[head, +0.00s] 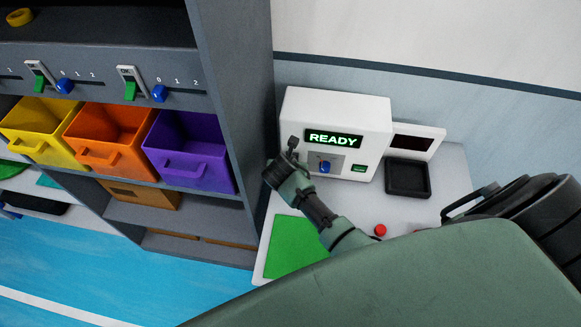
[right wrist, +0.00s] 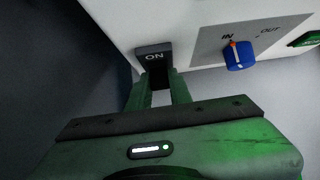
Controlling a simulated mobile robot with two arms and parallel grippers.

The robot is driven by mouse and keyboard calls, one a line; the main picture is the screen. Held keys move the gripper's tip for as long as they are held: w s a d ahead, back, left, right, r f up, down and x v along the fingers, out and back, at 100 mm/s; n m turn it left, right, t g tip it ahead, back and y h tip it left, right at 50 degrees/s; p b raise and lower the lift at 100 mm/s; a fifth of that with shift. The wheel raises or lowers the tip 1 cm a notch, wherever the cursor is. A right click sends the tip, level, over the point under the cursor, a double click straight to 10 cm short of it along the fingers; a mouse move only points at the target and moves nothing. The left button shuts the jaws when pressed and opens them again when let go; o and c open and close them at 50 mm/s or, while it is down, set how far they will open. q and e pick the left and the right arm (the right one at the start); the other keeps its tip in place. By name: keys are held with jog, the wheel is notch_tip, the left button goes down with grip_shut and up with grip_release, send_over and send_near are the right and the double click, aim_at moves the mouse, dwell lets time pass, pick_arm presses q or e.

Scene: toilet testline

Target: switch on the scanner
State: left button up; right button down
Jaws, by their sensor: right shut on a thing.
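The scanner (head: 372,110) is a white box on a light table by the wall. Its display (head: 334,138) is lit and reads READY in green. My right gripper (head: 288,156) is at the scanner's left front side. In the right wrist view, its fingers (right wrist: 158,88) are shut on a dark switch (right wrist: 154,52) marked ON. A blue knob (right wrist: 239,55) on a grey plate sits to the right of the switch, its pointer near IN. My left gripper is not in view.
A black tray (head: 407,179) and a red button (head: 380,230) are on the table right of my arm. A green mat (head: 291,247) lies in front. A grey shelf with yellow, orange and purple bins (head: 190,152) stands close on the left.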

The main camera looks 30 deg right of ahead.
jog(key=shift+r+g, duration=0.1)
jog(key=shift+g, duration=0.3)
jog(key=c, duration=1.3)
grip_release()
jog(key=shift+d, duration=0.1)
jog(key=shift+r, duration=0.1)
jog(key=b+v, duration=0.1)
jog(key=v, duration=0.6)
jog(key=shift+s+r, duration=0.15)
jog(key=shift+r, duration=0.1)
